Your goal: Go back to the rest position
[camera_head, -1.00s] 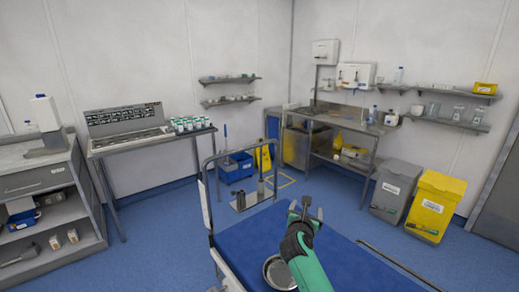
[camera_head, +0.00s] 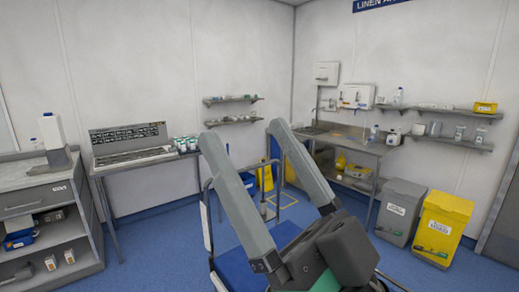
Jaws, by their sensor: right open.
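My right gripper (camera_head: 245,132) is large and close to the camera, in the lower middle of the head view. Its two long grey fingers point up and are spread wide, with nothing between them. Its dark body and a bit of green arm show at the bottom. My left gripper is not in view.
A steel sink bench (camera_head: 372,148) stands at the back right, with grey (camera_head: 398,208) and yellow (camera_head: 441,228) bins beside it. A grey cabinet (camera_head: 45,200) and an instrument stand (camera_head: 133,158) are at the left. Blue floor is open between them.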

